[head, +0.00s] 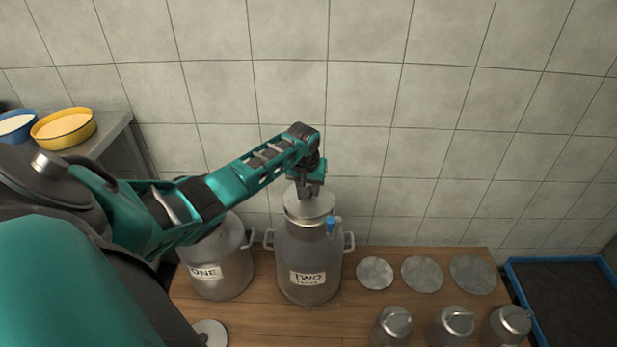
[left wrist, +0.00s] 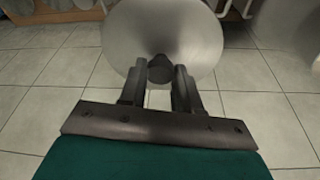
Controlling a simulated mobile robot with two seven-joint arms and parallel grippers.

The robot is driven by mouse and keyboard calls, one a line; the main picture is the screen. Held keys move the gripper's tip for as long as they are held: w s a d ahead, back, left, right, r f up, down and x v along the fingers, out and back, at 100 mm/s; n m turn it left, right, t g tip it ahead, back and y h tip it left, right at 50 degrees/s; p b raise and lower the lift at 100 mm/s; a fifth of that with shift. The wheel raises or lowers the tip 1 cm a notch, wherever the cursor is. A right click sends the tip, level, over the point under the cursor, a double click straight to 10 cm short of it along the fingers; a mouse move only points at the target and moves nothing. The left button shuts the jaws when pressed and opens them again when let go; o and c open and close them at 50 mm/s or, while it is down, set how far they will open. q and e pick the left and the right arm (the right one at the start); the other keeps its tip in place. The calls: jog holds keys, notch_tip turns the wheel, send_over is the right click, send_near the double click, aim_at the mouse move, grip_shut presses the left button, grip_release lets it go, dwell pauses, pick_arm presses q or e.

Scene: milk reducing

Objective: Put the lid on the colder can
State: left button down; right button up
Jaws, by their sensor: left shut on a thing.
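My left gripper (head: 311,190) is over the milk can marked TWO (head: 296,258). It is shut on the dark knob of a round grey lid (head: 308,207). In the left wrist view the lid (left wrist: 190,35) spreads out beyond the fingers (left wrist: 160,80), with the knob between them. The lid is at the mouth of can TWO; I cannot tell whether it rests on the rim or hangs just above it. A blue-topped piece (head: 331,225) shows at that can's right shoulder. The can marked ONE (head: 220,265) stands to the left, its top hidden by my left arm. My right gripper is out of view.
Another round metal piece (head: 211,331) lies at the wooden table's (head: 340,318) front left. Several flat discs (head: 422,273) and small metal vessels (head: 451,325) are at the right. A blue-edged dark tray (head: 560,295) lies beyond. A yellow bowl (head: 63,128) is on a left-hand counter.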

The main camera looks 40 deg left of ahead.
pick_arm(q)
jog(key=shift+p, duration=0.35)
dwell(0.6)
jog(key=c, duration=0.6)
grip_release()
jog(key=o, duration=0.4)
